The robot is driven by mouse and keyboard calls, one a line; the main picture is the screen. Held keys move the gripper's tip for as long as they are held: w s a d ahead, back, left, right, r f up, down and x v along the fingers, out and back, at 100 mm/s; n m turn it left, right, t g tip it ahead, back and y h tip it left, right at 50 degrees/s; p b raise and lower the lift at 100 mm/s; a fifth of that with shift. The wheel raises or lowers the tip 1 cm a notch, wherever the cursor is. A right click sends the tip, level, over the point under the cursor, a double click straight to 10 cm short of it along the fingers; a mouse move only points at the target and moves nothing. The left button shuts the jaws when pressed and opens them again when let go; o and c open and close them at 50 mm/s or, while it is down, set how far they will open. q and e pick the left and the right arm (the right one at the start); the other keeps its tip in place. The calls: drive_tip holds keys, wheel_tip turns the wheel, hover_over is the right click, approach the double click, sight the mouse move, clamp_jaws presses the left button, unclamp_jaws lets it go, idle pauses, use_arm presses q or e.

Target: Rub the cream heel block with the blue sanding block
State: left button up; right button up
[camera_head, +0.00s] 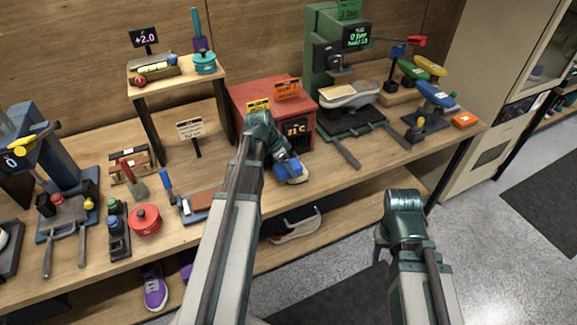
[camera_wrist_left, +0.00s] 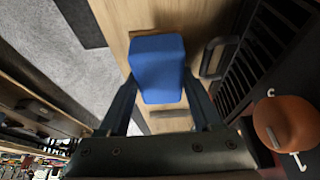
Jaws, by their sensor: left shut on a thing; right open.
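My left gripper (camera_head: 283,164) is shut on the blue sanding block (camera_head: 288,168), at the front of the bench near the red box. In the left wrist view the blue sanding block (camera_wrist_left: 158,68) sits between the two fingers. A cream heel block (camera_head: 300,178) shows partly just below the sanding block in the head view; the rest of it is hidden. The two look close together, but I cannot tell whether they touch. My right gripper (camera_head: 405,232) is empty, off the bench over the floor, with its fingers mostly hidden by the arm.
The red box (camera_head: 272,97) stands right behind my left gripper. Bench front right of my left gripper is clear.

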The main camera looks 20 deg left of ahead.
use_arm(q)
drive_tip(key=shift+r+p, duration=2.65)
drive_tip(key=shift+r, duration=0.25)
wheel_tip(320, 180, up, 3)
drive_tip(key=p, duration=0.3)
